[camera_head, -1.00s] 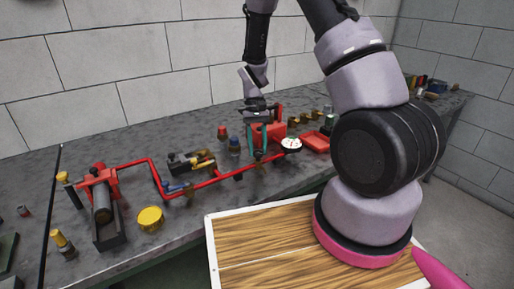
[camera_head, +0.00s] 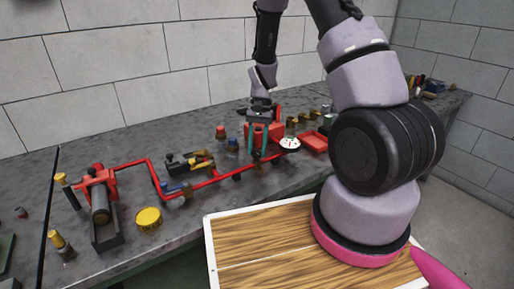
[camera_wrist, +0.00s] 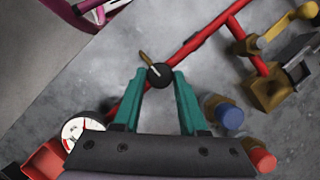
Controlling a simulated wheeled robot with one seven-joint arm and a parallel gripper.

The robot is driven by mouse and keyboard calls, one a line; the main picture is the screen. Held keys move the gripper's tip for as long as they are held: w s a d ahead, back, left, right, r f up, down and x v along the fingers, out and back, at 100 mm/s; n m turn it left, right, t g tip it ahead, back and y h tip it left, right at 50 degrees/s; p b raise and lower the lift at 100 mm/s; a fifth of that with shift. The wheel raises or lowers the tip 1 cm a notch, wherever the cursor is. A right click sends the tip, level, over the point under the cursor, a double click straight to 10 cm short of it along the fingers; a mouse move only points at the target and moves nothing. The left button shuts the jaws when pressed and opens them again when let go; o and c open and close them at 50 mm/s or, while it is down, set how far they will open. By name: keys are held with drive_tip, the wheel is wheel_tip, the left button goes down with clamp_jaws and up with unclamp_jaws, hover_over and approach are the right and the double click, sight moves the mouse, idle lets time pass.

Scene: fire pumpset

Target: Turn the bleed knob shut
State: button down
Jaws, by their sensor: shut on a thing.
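The bleed knob (camera_wrist: 160,75) is a small dark round knob with a brass pointer sticking out toward the upper left in the wrist view. It sits beside the red pipe (camera_wrist: 187,50). My gripper (camera_wrist: 161,78) has teal fingers shut on the knob, one on each side. In the head view my gripper (camera_head: 258,155) reaches down to the red pipework, just left of the white gauge (camera_head: 290,143). The knob itself is too small and covered to make out there.
A red-capped fitting (camera_wrist: 262,159) and a blue-capped fitting (camera_wrist: 229,114) stand close to the right finger. The gauge also shows in the wrist view (camera_wrist: 82,130), left of the fingers. A yellow cap (camera_head: 149,218) and a red tray (camera_head: 314,141) are on the grey bench.

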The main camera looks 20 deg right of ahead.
drive_tip(key=shift+c, duration=2.2)
unclamp_jaws()
drive_tip(key=v, duration=1.1)
